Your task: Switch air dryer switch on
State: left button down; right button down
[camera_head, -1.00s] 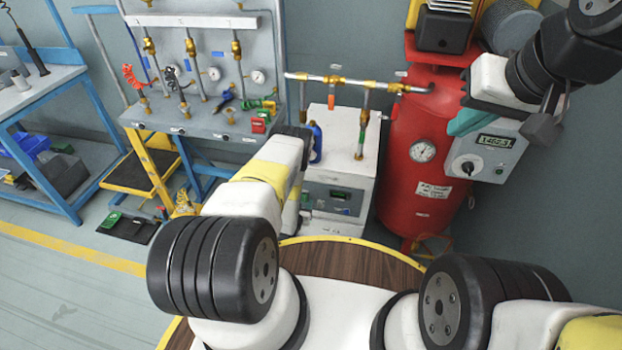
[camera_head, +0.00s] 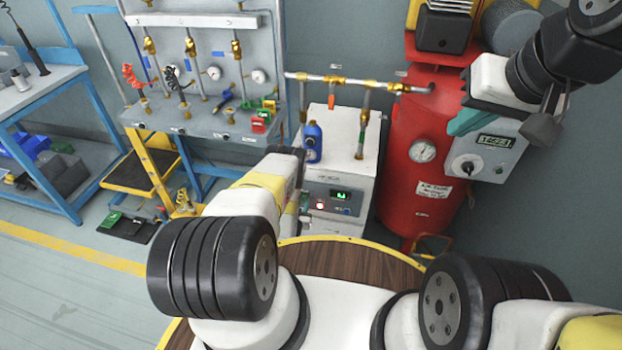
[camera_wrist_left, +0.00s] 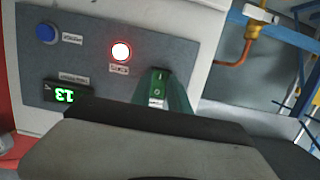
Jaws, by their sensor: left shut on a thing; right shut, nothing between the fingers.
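The air dryer (camera_head: 343,178) is a white box with a grey front panel, in the middle of the head view. Its green rocker switch (camera_wrist_left: 158,85), marked I and O, shows in the left wrist view. The teal fingers of my left gripper (camera_wrist_left: 163,97) are shut on the switch, one at each side. In the head view my arm hides these fingers. A lamp (camera_wrist_left: 121,51) glows red-white beside the switch, and a display (camera_wrist_left: 68,94) glows green. My right gripper (camera_head: 468,121) is shut and empty at the upper right, in front of the red tank (camera_head: 418,145).
A blue bottle (camera_head: 312,143) stands on top of the dryer, beside brass-fitted pipes (camera_head: 362,125). A grey control box (camera_head: 490,152) is by the red tank. A bench with valves and gauges (camera_head: 200,118) stands left. Open floor (camera_head: 70,300) lies front left.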

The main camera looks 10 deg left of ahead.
pick_arm(q)
jog(key=shift+f+t, duration=0.1)
jog(key=shift+t, duration=0.4)
jog(key=c, duration=1.2)
grip_release()
jog(key=shift+c, duration=0.2)
jog(key=s+r, duration=0.1)
jog(key=s, duration=0.6)
jog(key=shift+s, duration=0.35)
jog(key=shift+s+a, duration=0.1)
